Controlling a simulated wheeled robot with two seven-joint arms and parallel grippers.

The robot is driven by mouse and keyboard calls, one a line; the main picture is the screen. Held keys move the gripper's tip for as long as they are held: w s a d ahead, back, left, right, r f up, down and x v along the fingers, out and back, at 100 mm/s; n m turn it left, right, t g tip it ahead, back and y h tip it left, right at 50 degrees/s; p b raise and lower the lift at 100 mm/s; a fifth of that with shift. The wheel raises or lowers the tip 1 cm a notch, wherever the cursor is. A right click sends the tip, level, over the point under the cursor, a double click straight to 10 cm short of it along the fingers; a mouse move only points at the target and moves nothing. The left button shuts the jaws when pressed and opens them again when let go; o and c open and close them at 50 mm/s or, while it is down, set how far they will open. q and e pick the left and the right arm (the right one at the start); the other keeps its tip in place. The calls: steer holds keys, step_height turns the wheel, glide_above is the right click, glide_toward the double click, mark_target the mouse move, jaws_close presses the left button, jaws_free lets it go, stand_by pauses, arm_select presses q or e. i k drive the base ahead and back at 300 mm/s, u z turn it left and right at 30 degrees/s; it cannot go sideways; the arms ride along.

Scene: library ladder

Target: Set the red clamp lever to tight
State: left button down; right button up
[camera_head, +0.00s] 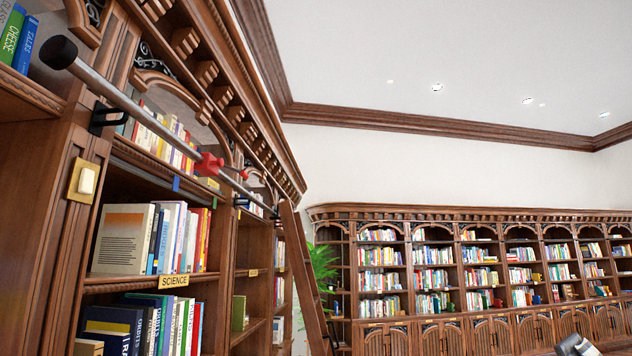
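A red clamp (208,165) sits around the metal rail that runs along the top of the left bookcase. A smaller red piece (244,174) shows just to its right, near the rail. It may be the lever's end, but I cannot tell how it joins the clamp. The lever's setting is too small to read. Neither of my grippers shows, and nothing is touching the clamp. A pale and dark rounded part at the bottom right edge may be a piece of my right arm, with no fingers visible.
The metal rail (130,108) has a black end cap (58,52) and black brackets. A wooden ladder (303,270) leans farther along. Bookcases (440,278) line the back wall.

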mark_target(241, 172)
steer(key=z, duration=0.75)
steer(key=i, duration=1.65)
steer(key=u, duration=0.75)
steer(key=i, duration=0.45)
steer(key=u, duration=0.45)
